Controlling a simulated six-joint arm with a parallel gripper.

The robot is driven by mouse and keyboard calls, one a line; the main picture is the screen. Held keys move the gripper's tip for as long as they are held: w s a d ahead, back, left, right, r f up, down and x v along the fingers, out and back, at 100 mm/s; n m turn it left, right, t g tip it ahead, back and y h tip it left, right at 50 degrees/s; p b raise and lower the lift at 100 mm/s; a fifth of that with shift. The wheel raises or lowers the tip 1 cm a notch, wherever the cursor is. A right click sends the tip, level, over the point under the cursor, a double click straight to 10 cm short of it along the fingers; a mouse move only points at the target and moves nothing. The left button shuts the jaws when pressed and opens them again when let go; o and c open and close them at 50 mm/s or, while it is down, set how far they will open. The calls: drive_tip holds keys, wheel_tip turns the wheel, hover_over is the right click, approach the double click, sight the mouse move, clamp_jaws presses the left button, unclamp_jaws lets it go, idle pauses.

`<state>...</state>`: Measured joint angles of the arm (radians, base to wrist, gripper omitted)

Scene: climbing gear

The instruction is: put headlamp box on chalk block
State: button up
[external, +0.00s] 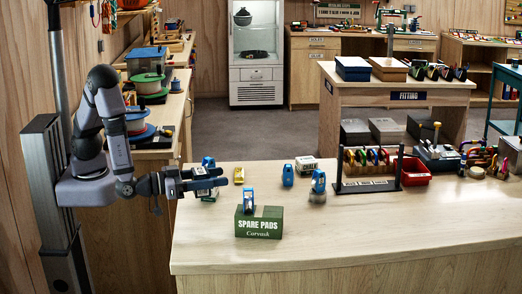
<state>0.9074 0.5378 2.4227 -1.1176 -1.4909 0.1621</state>
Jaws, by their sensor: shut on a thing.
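My gripper (217,179) reaches out to the right above the left part of the bench and is shut. A small thing with blue parts shows at its fingers; I take it for the headlamp box, but the fingers hide much of it and its label cannot be read. A small white block with dark print (306,165) stands farther right near the back of the bench; it looks like the chalk block, though its print is too small to read. My gripper is well apart from this block.
A green spare pads box (260,227) with a blue item on top stands at the front. Blue devices (288,175) (318,185) stand near the white block. A yellow item (239,175) lies near my gripper. A rack (366,186) and red bin (414,172) are at right. The front right is clear.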

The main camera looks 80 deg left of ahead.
drive_tip(key=shift+r, duration=0.55)
drive_tip(key=shift+f, duration=2.85)
drive_tip(key=shift+f, duration=0.1)
drive_tip(key=shift+f+p, duration=0.5)
drive_tip(key=shift+f, duration=1.35)
drive_tip(key=shift+f, duration=0.1)
drive_tip(key=shift+f, duration=0.15)
drive_tip(key=o, duration=1.1)
